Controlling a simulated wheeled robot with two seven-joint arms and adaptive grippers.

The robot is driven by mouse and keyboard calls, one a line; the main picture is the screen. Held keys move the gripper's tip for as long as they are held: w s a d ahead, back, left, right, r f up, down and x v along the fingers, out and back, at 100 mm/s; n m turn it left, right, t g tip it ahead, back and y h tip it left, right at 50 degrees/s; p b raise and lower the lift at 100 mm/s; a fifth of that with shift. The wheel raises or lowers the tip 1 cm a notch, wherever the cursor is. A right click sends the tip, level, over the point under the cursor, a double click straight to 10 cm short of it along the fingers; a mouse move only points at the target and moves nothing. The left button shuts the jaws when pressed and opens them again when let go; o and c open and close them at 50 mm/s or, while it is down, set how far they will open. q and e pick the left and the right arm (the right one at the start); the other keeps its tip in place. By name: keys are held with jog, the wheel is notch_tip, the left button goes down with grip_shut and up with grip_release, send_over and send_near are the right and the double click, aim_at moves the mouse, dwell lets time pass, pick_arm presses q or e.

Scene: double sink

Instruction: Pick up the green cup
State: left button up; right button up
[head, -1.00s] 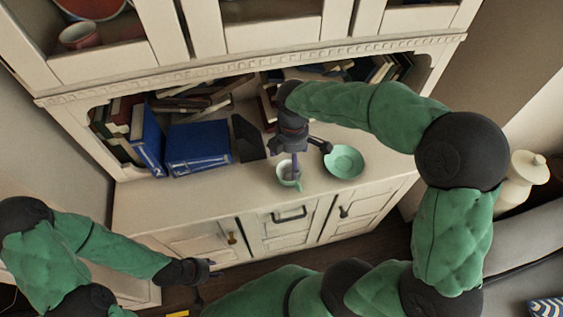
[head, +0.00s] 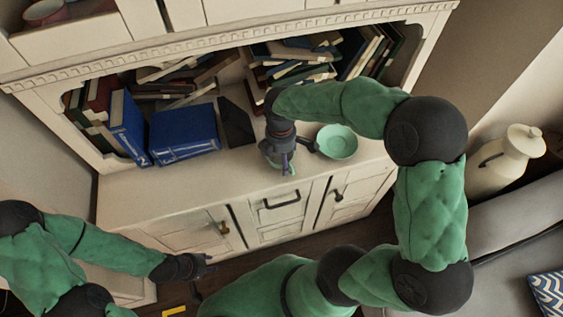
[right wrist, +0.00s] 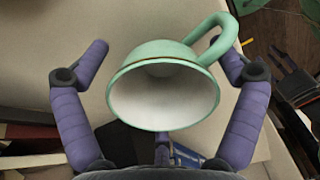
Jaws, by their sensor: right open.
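The green cup (right wrist: 150,50) has a pale inside and a looped handle at the upper right in the right wrist view. Its open mouth faces the camera. My right gripper (right wrist: 163,62) is open, with one purple finger on each side of the cup; the right finger is close to the handle. In the head view my right gripper (head: 283,165) is over the cabinet counter and hides most of the cup. Only a sliver of green shows by the fingers. My left gripper (head: 207,266) is low in front of the cabinet, away from the cup; its fingers are too small to read.
A green saucer (head: 337,142) lies on the counter (head: 180,185) just right of my right gripper. Blue binders (head: 184,133), a dark bookend (head: 236,122) and piled books (head: 300,62) stand behind. The counter left of the gripper is clear. A white jug (head: 505,160) stands at the right.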

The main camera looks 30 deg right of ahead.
jog(key=shift+f, duration=0.3)
jog(key=shift+r, duration=0.1)
jog(key=c, duration=1.3)
